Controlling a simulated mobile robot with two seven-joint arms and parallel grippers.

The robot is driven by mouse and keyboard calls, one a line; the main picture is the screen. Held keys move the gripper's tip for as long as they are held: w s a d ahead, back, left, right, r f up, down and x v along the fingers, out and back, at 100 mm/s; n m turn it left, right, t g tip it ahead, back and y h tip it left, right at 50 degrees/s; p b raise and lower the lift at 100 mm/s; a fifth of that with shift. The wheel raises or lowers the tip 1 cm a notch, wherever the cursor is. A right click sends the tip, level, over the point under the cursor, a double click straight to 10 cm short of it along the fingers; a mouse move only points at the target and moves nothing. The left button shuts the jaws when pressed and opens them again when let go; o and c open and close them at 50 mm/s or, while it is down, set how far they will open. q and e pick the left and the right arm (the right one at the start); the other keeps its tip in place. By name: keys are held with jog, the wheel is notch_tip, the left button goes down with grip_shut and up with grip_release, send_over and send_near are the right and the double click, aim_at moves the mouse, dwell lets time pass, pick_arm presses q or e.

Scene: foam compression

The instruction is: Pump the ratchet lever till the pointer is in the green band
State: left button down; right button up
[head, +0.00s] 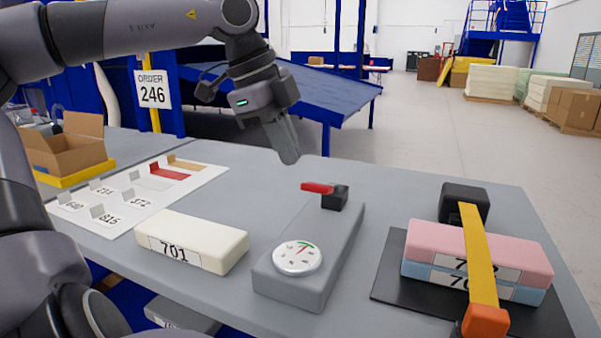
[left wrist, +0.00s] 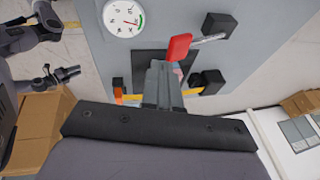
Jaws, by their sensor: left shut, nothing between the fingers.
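The ratchet lever's red handle (head: 317,188) sticks out to the left from a black block (head: 341,197) at the far end of a grey fixture (head: 340,240). A round white gauge (head: 297,258) with a green band sits at its near end; its pointer is too small to read surely. My left gripper (head: 288,158) is shut and empty, above and left of the handle. In the left wrist view its fingertips (left wrist: 165,66) overlap the red handle (left wrist: 179,47); I cannot tell whether they touch. A dark part that looks like my right gripper (left wrist: 66,75) shows at the left there.
Right of the fixture, pink (head: 475,248) and blue foam blocks lie under a yellow strap (head: 477,250) on a black mat (head: 393,285). A cream foam block (head: 190,241) marked 701 lies left. A white labelled sheet (head: 130,195) and open carton (head: 70,145) are farther left.

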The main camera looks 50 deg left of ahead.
pick_arm(q)
jog(key=shift+v, duration=1.55)
jog(key=shift+d, duration=0.15)
jog(key=shift+s, duration=0.15)
